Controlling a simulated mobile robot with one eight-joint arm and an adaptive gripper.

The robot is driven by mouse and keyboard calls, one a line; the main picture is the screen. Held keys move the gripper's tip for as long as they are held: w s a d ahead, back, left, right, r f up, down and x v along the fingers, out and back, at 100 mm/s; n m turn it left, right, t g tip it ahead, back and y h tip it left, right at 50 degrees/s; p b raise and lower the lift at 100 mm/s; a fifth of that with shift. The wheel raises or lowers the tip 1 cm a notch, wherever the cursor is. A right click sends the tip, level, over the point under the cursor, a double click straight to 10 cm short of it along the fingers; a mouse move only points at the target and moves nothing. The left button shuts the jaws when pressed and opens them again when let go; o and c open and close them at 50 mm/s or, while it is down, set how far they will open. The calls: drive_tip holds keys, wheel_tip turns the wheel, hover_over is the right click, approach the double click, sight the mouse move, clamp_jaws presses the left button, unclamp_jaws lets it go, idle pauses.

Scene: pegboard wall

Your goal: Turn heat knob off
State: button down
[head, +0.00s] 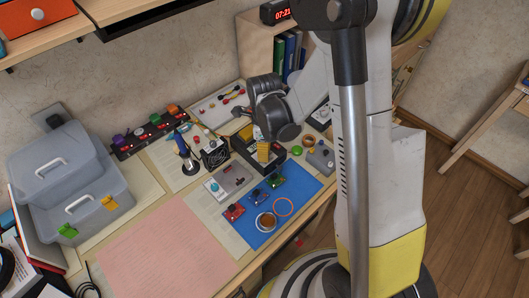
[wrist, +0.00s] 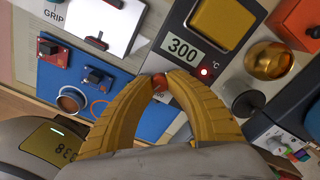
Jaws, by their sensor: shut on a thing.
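The heat knob (wrist: 159,82) is a small red knob at the lower edge of a dark station (wrist: 181,24) in the wrist view. My gripper (wrist: 160,79) has its two yellow fingertips closed on the knob from either side, so only a small part of it shows. The station's display (wrist: 183,50) reads 300 °C, and a red light (wrist: 205,71) glows beside it. In the head view the station (head: 246,152) stands on the desk below my wrist; the knob cannot be made out there.
A blue mat (head: 293,190) with small boards and an orange ring (head: 283,207) lies in front of the station. A brass-coloured cup (wrist: 270,60) stands close beside it in the wrist view. A grey toolbox (head: 75,190) is at the left. The pink mat (head: 165,250) is clear.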

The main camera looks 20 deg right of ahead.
drive_tip(key=n+b, duration=0.1)
drive_tip(key=n, duration=0.4)
drive_tip(key=n+b, duration=0.1)
drive_tip(key=n, duration=0.8)
drive_tip(key=shift+b, duration=0.3)
drive_tip(key=n, duration=0.4)
drive_tip(key=shift+n, duration=0.4)
drive_tip(key=c, duration=1.3)
unclamp_jaws()
drive_tip(key=shift+o, duration=0.2)
drive_tip(key=shift+r, duration=0.1)
